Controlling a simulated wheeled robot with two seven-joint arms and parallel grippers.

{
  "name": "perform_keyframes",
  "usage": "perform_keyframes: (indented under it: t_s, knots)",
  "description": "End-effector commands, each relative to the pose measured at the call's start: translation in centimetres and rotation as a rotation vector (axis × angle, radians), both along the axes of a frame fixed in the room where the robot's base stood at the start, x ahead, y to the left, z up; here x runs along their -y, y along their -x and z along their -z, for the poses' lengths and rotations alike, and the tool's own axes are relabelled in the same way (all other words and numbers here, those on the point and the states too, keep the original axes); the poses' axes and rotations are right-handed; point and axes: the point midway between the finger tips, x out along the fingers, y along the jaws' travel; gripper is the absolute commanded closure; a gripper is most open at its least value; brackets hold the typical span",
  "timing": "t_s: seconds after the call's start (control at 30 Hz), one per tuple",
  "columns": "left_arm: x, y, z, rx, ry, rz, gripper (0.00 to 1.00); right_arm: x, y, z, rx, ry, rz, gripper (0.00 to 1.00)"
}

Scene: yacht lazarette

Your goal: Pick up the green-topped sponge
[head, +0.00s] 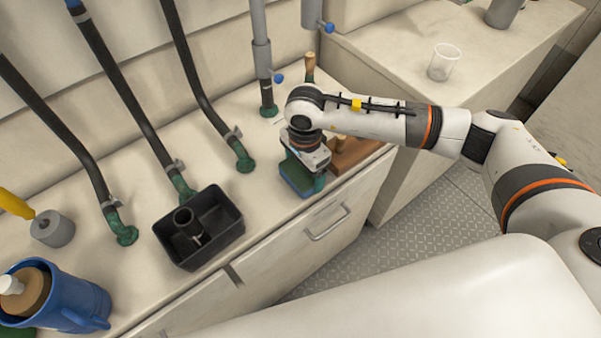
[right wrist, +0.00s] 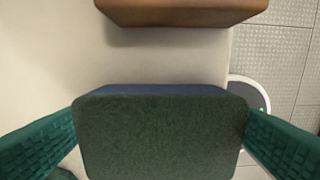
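The green-topped sponge shows in the right wrist view (right wrist: 160,135) as a dark green pad with a blue layer below it. In the head view the sponge (head: 297,178) is partly hidden under my right gripper (head: 304,171), near the counter's front edge. The gripper points down, with one green finger against each side of the sponge. The fingers appear to touch both sides, so it looks shut on the sponge. I cannot tell whether the sponge is clear of the counter. My left gripper is not in view.
A brown block (right wrist: 180,10) lies just beyond the sponge. A black bin (head: 198,228) holding a dark cylinder stands left on the counter (head: 255,215). Hoses rise from green fittings behind. A blue jug (head: 55,297) is at lower left, a clear cup (head: 444,62) at upper right.

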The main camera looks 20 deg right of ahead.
Motion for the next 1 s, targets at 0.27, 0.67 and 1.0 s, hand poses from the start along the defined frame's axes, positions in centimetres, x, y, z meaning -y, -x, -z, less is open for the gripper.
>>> perform_keyframes:
  t_s: [0.27,0.67,1.0]
  knots:
    - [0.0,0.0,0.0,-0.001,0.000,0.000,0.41,0.0,0.0,-0.1,0.000,0.000,0.000,0.36]
    - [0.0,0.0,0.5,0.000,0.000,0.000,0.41,0.0,-0.1,-6.2,0.005,-0.002,0.000,0.36]
    - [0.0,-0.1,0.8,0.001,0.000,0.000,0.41,0.0,0.0,-10.0,0.000,0.000,0.001,0.36]
